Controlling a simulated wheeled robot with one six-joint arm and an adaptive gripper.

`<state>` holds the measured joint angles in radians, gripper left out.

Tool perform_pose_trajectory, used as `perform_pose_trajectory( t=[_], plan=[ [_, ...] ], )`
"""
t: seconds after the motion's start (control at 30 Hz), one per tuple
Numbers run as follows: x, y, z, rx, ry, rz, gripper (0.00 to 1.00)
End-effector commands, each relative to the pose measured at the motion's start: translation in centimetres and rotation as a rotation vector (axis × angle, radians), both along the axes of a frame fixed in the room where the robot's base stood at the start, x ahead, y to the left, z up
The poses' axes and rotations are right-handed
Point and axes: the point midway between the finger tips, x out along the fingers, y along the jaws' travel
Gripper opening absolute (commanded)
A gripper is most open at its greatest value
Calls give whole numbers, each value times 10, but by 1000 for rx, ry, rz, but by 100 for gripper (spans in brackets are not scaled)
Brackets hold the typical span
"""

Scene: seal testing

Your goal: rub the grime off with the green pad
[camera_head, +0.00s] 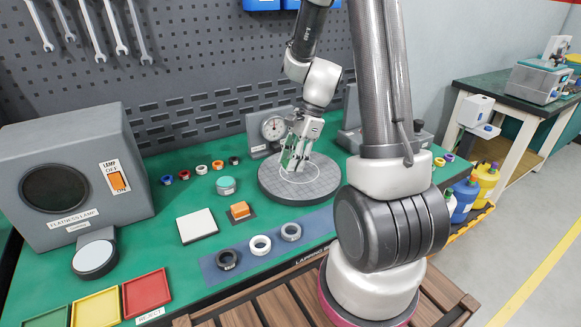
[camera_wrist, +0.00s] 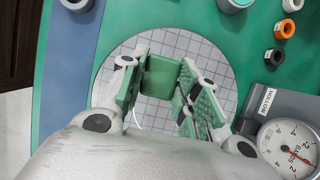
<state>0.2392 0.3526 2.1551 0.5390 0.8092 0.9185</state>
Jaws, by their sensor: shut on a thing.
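My gripper (camera_head: 296,163) is over the round grey lapping plate (camera_head: 325,188) with its grid of lines. In the wrist view, my gripper (camera_wrist: 162,88) is shut on the green pad (camera_wrist: 160,76), a flat green block between the fingertips. The pad also shows as a green patch in the head view (camera_head: 287,159). The plate (camera_wrist: 205,58) lies under the pad; I cannot tell whether they touch. A thin pale curved line shows on the plate beside the gripper. No grime is clearly visible; the fingers and pad hide part of the plate.
A dial gauge (camera_head: 273,128) stands behind the plate. Several seal rings (camera_head: 260,245) lie on a blue strip in front. A white square tile (camera_head: 197,225) and an orange block (camera_head: 239,210) lie to the left. A flatness lamp (camera_head: 75,180) and coloured trays (camera_head: 146,291) are further left.

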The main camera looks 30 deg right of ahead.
Motion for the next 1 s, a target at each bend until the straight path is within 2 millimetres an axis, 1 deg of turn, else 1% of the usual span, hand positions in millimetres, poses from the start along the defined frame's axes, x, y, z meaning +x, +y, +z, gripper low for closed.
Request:
perform_pose_trajectory(
  t=[0.2,0.37,0.9,1.0],
  plan=[
    [-1,-5,20,0,-2,2,6],
    [-3,-7,29,-1,-2,4,6],
    [-3,-6,30,0,1,6,6],
    [-4,-4,25,3,12,10,6]
  ],
)
